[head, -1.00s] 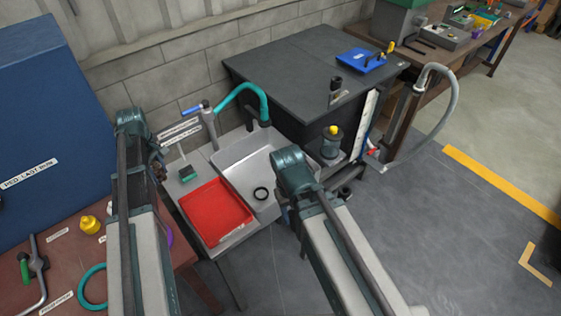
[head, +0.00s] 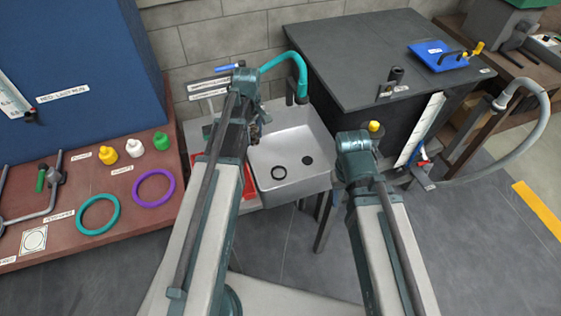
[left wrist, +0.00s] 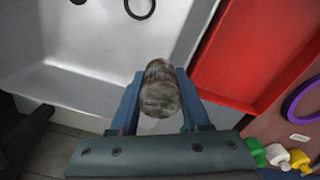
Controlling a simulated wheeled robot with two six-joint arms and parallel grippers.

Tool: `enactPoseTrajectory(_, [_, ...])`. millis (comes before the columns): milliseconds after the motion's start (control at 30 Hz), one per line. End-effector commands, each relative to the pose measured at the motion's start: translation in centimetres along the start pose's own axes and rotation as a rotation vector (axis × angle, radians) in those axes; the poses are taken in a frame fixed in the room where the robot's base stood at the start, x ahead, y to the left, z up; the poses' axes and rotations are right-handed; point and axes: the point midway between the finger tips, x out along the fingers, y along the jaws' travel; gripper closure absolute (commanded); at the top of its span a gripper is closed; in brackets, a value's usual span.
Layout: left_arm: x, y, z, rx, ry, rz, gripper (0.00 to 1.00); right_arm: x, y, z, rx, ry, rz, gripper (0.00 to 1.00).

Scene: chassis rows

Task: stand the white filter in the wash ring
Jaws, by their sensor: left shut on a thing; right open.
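My left gripper (head: 257,130) is over the left part of the sink. In the left wrist view it is shut on a stubby cylinder (left wrist: 161,90) with a mottled grey-brown surface. This looks like the filter, though little clean white shows. The wash ring appears as a thin black ring (head: 279,172) lying flat on the sink floor, empty; it also shows at the top of the left wrist view (left wrist: 140,8). The held cylinder is apart from the ring. My right gripper (head: 357,145) is open beyond the sink's right side; its fingers are mostly hidden.
The grey sink (head: 318,130) has a dark drain (head: 307,160) beside the ring and a teal tap (head: 285,60) behind. A red tray (left wrist: 255,50) adjoins it on the left. The brown bench (head: 75,180) holds several small bottles and rings. A dark table (head: 370,40) stands behind right.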

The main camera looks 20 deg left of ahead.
Motion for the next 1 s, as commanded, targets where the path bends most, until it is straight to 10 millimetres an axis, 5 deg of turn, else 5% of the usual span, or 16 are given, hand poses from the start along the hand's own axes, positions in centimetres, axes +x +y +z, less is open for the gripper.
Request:
enactPoseTrajectory(100, [3.1,1.4,4.2,0.059,0.000,0.000,1.00,3.1,-0.3,-0.2,0.000,0.000,0.000,0.50])
enactPoseTrajectory(300, [4.9,2.6,8.1,0.116,0.000,0.000,1.00,4.9,-0.5,-0.3,0.000,0.000,0.000,0.50])
enactPoseTrajectory(667, [5.4,3.0,8.9,0.127,0.000,0.000,1.00,5.3,-0.5,-0.3,0.000,0.000,0.000,0.50])
enactPoseTrajectory(1000, [8.3,3.0,8.8,0.127,0.000,0.000,1.00,8.3,-0.8,-0.5,0.000,0.000,0.000,0.50])
